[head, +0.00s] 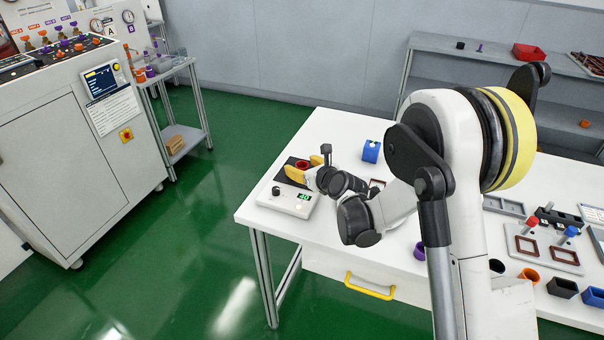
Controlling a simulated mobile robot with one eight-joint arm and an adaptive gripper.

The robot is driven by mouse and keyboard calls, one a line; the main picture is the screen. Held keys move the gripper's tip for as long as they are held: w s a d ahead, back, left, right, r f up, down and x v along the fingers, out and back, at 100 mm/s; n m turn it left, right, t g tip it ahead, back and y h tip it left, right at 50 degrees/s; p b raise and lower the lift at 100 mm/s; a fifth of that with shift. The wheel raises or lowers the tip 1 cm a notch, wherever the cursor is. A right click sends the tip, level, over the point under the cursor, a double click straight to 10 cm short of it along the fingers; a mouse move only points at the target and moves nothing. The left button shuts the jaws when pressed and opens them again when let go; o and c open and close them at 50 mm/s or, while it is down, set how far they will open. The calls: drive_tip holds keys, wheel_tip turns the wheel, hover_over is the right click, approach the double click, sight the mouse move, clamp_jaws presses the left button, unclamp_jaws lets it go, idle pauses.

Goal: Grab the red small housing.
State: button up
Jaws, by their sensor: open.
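A small red housing (303,164), open at the top, sits on the dark plate of the white scale (291,203) at the left end of the white table. My gripper (308,167) is at the scale, with its yellow fingers open. One finger is at the near left of the red housing and the other at its far right. I cannot tell whether either finger touches it. The gripper and wrist hide part of the housing and plate.
A blue box (370,152) stands behind my wrist. Fixtures with red frames (527,246), an orange cup (529,276) and a dark box (562,288) are at the right. A red bin (529,52) is on the back shelf. The table's left back is clear.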

drive_tip(key=shift+w, duration=0.1)
drive_tip(key=c, duration=1)
drive_tip(key=shift+o, duration=0.2)
drive_tip(key=shift+r, duration=0.15)
